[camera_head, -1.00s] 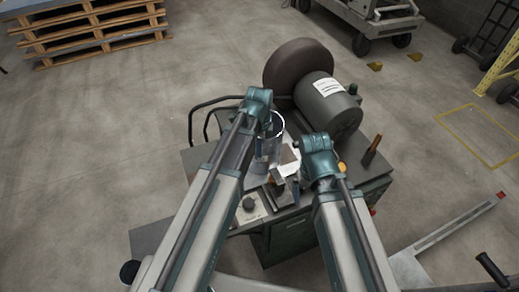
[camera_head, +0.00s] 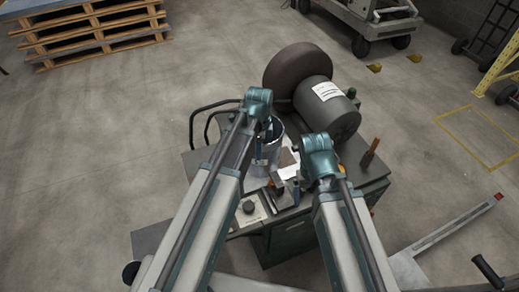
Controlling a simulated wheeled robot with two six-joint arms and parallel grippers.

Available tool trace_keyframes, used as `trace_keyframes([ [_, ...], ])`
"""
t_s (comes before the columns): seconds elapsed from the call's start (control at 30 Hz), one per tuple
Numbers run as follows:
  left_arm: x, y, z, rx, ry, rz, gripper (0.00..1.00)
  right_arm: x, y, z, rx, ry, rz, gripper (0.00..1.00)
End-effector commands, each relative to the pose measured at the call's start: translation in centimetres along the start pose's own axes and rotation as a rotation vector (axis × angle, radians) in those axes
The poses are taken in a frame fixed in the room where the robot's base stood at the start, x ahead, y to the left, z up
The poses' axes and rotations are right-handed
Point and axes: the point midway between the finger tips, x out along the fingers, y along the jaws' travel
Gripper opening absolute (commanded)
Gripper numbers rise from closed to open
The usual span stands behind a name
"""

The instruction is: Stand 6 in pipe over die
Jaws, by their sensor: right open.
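A grey metal pipe (camera_head: 274,153) stands roughly upright on the bench machine, its open rim facing up. My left gripper (camera_head: 262,150) is at the pipe's left side, fingers pointing down along its wall. Whether it is shut on the wall is too small to tell. The die is not clearly visible; the pipe and my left arm cover the area where the pipe stands. My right gripper (camera_head: 290,187) is open, to the right of and nearer than the pipe, apart from it.
A large drum-shaped motor (camera_head: 328,106) with a brown wheel (camera_head: 296,64) stands behind the pipe. A white sheet (camera_head: 287,160) lies beside the pipe. An upright wooden-handled tool (camera_head: 371,150) stands at the bench's right. A black rail (camera_head: 207,118) borders the left back.

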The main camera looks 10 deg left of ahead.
Motion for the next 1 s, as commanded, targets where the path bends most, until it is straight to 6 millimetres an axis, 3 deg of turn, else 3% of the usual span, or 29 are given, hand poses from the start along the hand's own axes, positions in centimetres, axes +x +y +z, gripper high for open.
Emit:
trace_keyframes([
  [0.03,-1.4,0.0,0.0,0.000,0.000,0.000,0.39,-1.4,0.1,0.1,0.000,0.000,0.000,0.90],
  [0.6,-10.0,0.0,0.0,0.000,0.000,0.000,0.39,-10.0,0.9,0.6,-0.002,0.000,0.000,0.90],
  [0.8,-11.5,0.0,0.0,0.000,0.000,0.000,0.39,-11.4,1.1,0.7,0.003,0.000,-0.001,0.90],
  [1.0,-11.5,0.0,0.0,0.000,0.000,0.000,0.39,-11.4,1.1,0.7,0.004,0.000,-0.001,0.90],
])
